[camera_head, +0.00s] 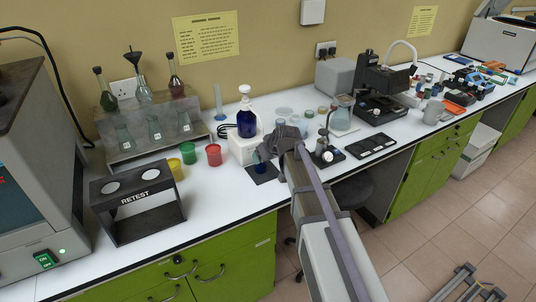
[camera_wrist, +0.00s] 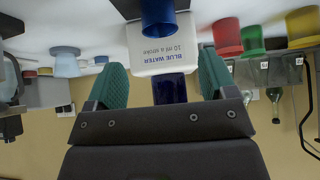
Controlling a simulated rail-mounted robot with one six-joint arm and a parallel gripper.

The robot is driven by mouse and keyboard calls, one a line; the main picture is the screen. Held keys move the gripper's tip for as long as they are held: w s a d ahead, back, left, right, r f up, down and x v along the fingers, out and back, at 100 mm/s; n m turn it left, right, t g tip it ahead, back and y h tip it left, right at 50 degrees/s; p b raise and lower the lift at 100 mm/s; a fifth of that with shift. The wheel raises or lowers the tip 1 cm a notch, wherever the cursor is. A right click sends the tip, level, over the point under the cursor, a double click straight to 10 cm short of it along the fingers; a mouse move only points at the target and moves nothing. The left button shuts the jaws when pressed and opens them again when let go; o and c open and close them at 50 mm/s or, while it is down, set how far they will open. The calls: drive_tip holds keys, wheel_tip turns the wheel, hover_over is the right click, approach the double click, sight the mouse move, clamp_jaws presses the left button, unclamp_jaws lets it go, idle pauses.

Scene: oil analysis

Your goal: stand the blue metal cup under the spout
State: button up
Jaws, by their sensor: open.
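The blue metal cup (camera_head: 261,168) stands on a dark square mat (camera_head: 265,178) in front of the white dispenser base, partly hidden by my gripper in the head view. In the upside-down wrist view the cup (camera_wrist: 158,18) is at the top edge, cut off. My gripper (camera_head: 268,150) is open and empty. In the wrist view its green fingers (camera_wrist: 164,72) are apart, with the cup beyond and below them. The blue-water bottle (camera_head: 246,123) stands on the labelled base (camera_wrist: 161,50). Its white pump head (camera_head: 244,91) is on top; the spout's exact reach is unclear.
Red (camera_head: 214,155), green (camera_head: 189,152) and yellow (camera_head: 176,168) cups stand to the left. The black RETEST rack (camera_head: 138,202) is further left, before a flask shelf (camera_head: 150,150). A small stand (camera_head: 326,153) and a black tray (camera_head: 370,146) lie to the right.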

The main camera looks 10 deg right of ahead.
sight(260, 165)
drive_tip(key=b+x, duration=0.8)
drive_tip(key=x, duration=0.3)
drive_tip(key=shift+s, duration=0.1)
drive_tip(key=shift+r, duration=0.1)
drive_tip(key=c, duration=1)
drive_tip(key=o, duration=1)
drive_tip(key=shift+r, duration=0.1)
